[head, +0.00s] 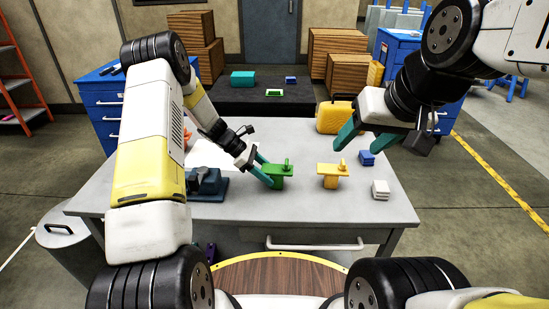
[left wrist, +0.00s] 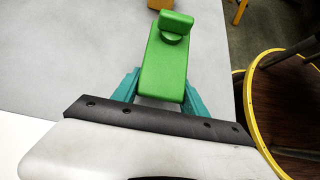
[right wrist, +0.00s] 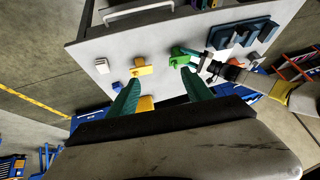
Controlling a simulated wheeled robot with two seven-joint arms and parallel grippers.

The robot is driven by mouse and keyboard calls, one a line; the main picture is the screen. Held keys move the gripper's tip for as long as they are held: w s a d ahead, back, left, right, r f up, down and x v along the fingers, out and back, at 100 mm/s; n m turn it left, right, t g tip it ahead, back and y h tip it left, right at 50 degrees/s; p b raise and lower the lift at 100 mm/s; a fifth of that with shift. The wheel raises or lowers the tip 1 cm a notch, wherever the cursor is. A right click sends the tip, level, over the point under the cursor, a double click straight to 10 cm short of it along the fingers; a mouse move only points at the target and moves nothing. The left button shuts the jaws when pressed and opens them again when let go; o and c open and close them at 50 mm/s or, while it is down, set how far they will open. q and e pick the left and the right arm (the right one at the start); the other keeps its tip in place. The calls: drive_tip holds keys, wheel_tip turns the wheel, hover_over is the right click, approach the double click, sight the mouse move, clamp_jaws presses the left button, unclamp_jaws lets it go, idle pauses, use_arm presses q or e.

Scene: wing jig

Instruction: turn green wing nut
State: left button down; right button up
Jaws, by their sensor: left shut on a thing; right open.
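A green block with a flat plate (head: 277,171) stands on the grey table, with a small green wing nut (head: 287,163) upright on top. In the left wrist view the green plate (left wrist: 163,72) points away from me, and the wing nut (left wrist: 175,24) sits near its far end. My left gripper (head: 263,171) is shut on the near part of the plate, a finger on each side, short of the wing nut. My right gripper (head: 358,147) is open and empty, above the table's back right.
A yellow block with its own wing nut (head: 332,170) stands right of the green one. A blue cube (head: 367,158), white stacked pieces (head: 380,189) and a yellow case (head: 335,117) are on the right. A dark blue fixture (head: 208,186) stands left. The table front (head: 310,213) is clear.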

drive_tip(key=w+a+r+n+g, duration=0.1)
drive_tip(key=w+a+n+g, duration=0.1)
drive_tip(key=w+n, duration=0.5)
drive_tip(key=n+g+h, duration=0.2)
drive_tip(key=n+g, duration=0.2)
drive_tip(key=n, duration=0.5)
hover_over(287, 161)
wheel_tip(287, 161, down, 15)
wheel_tip(287, 161, down, 11)
drive_tip(key=shift+f, duration=0.15)
drive_tip(key=shift+c, duration=0.2)
clamp_jaws()
